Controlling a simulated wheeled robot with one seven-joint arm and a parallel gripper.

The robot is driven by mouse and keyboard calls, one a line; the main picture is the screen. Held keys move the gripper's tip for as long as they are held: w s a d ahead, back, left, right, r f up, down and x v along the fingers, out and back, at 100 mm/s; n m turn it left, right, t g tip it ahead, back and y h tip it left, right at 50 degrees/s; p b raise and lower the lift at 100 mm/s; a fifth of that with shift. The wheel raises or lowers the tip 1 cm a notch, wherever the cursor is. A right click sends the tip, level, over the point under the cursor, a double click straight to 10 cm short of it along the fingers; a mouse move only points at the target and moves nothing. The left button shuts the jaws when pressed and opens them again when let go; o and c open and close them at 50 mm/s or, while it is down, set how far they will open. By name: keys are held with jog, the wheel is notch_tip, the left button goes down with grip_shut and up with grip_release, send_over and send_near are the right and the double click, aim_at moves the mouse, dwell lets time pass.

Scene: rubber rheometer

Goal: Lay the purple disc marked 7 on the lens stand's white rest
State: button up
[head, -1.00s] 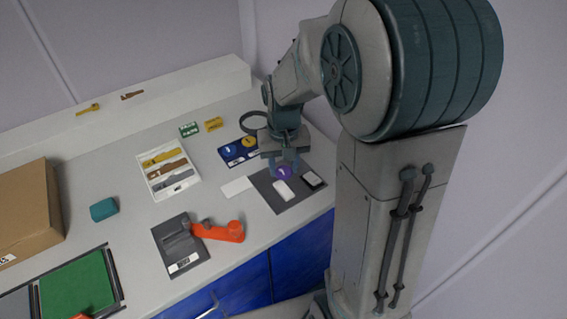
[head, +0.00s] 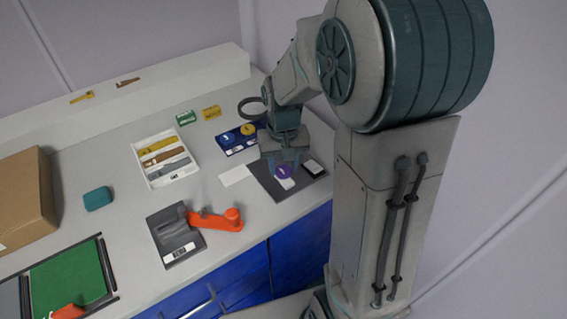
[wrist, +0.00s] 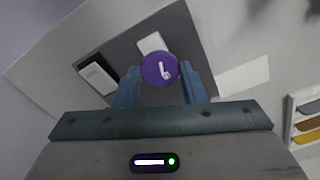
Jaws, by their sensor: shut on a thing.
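My gripper (head: 284,168) is shut on the purple disc (head: 282,171), held flat between its two blue fingers over a dark grey plate (head: 262,177). In the wrist view the disc (wrist: 160,70) shows a white mark, turned in the picture. A white pad (head: 287,184) lies on the plate and is partly hidden by the disc. It also shows in the wrist view (wrist: 152,43), just beyond the disc. This pad looks like the white rest, though I cannot be sure. The height of the disc above the plate is hard to tell.
A dark-edged white-topped block (head: 314,168) sits on the plate, and a white card (head: 235,176) lies beside it. A blue tray (head: 230,143) with round pieces is behind. An orange-armed device (head: 215,220) and a white tool tray (head: 166,180) stand to the left.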

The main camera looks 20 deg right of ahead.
jog(key=shift+f+b, duration=0.55)
jog(key=shift+f, duration=0.25)
jog(key=o, duration=1)
notch_tip(320, 180, up, 14)
jog(key=shift+f+p, duration=0.1)
jog(key=shift+p, duration=0.35)
jog(key=shift+s, duration=0.15)
jog(key=s+t, duration=0.1)
jog(key=s, duration=0.3)
jog(key=s+f+t+p, duration=0.1)
jog(key=s, duration=0.4)
jog(key=s+f, duration=0.1)
jog(key=s, duration=0.3)
jog(key=shift+s+n+t+p, duration=0.25)
jog(key=shift+n+t+p, duration=0.1)
jog(key=shift+n+t, duration=0.05)
